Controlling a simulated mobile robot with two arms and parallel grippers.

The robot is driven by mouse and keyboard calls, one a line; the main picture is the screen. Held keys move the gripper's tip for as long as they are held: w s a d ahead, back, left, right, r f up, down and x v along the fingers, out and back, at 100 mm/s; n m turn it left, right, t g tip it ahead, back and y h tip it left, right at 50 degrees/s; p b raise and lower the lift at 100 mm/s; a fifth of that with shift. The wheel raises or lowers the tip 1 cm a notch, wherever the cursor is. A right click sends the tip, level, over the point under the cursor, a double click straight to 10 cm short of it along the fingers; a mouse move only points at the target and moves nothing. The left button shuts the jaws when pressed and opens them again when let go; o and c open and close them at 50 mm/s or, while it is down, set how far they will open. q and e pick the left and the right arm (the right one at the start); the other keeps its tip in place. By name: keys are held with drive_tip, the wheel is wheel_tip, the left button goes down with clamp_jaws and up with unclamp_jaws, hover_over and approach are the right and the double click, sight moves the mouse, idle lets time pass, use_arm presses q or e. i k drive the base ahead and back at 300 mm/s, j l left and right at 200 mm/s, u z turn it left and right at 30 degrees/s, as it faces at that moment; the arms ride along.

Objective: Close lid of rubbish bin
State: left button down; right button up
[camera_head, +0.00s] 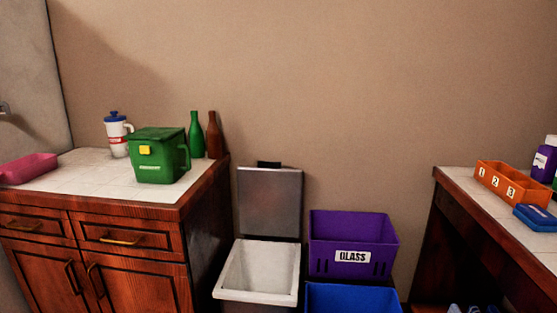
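The rubbish bin (224,293) stands on the floor between the two counters, against the right side of the left cabinet. Its grey lid (269,203) is open and stands upright at the back, near the wall. The white inner liner of the bin is visible and looks empty; its lower part is cut off by the bottom of the view. Neither of my grippers shows in the head view.
A purple crate (353,233) labelled "GLASS" and a blue crate (351,298) stand right of the bin. The left counter (90,183) holds a green container (158,157), bottles, a white jug and a pink tray. The right counter (456,188) holds an orange numbered box (508,183).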

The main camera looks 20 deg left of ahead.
sight(269, 195)
drive_tip(key=i+j+z, duration=0.1)
drive_tip(key=j+z, duration=0.85)
drive_tip(key=i+l, duration=0.05)
drive_tip(key=l, duration=0.05)
